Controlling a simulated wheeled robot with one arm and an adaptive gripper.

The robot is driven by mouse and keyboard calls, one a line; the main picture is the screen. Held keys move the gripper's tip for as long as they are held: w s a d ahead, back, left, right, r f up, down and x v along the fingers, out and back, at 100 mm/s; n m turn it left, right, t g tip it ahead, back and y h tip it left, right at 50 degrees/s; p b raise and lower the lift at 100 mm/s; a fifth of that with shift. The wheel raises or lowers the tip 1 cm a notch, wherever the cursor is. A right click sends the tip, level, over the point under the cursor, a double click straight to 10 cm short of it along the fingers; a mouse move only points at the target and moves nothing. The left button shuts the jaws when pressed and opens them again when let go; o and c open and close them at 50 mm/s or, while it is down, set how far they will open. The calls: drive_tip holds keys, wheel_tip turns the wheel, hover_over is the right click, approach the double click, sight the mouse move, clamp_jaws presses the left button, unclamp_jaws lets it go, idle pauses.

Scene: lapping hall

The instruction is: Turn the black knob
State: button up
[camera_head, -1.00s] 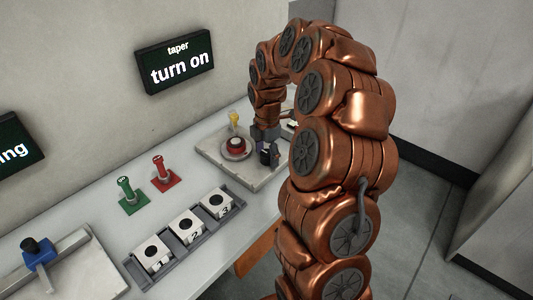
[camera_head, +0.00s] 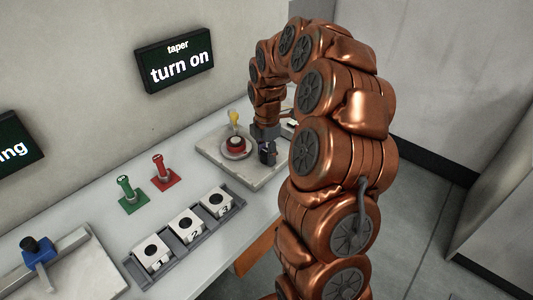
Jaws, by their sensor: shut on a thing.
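My gripper (camera_head: 267,153) points down at the right part of a pale plate (camera_head: 214,151) at the far end of the bench. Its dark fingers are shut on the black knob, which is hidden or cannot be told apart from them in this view. Beside the gripper, to the left, a red part with a pale top (camera_head: 235,145) sits on a round silver disc on the same plate. A yellow bulb-shaped piece (camera_head: 234,117) stands behind it. A wall screen (camera_head: 175,61) reads "taper" and "turn on".
A green post (camera_head: 128,190) and a red post (camera_head: 161,168) stand on the bench. A grey tray (camera_head: 229,217) holds white numbered blocks. A blue clamp (camera_head: 39,257) sits on another plate at front left. My arm blocks the view to the right.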

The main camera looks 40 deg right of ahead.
drive_tip(key=m+b, duration=0.2)
drive_tip(key=m, duration=0.2)
drive_tip(key=shift+f, duration=0.15)
drive_tip(key=m+b, duration=0.3)
drive_tip(key=m, duration=0.2)
drive_tip(key=shift+m, duration=0.3)
drive_tip(key=m+b, duration=0.1)
drive_tip(key=m, duration=0.3)
drive_tip(key=shift+m+b, duration=0.3)
drive_tip(key=shift+b, duration=0.05)
drive_tip(key=m+b, duration=0.1)
drive_tip(key=m, duration=0.3)
drive_tip(key=shift+d, duration=0.1)
drive_tip(key=m+b, duration=0.1)
drive_tip(key=m, duration=0.8)
drive_tip(key=shift+m, duration=0.3)
drive_tip(key=m+p, duration=0.1)
drive_tip(key=m, duration=0.3)
drive_tip(key=shift+r, duration=0.2)
drive_tip(key=m+p, duration=0.1)
drive_tip(key=m, duration=0.4)
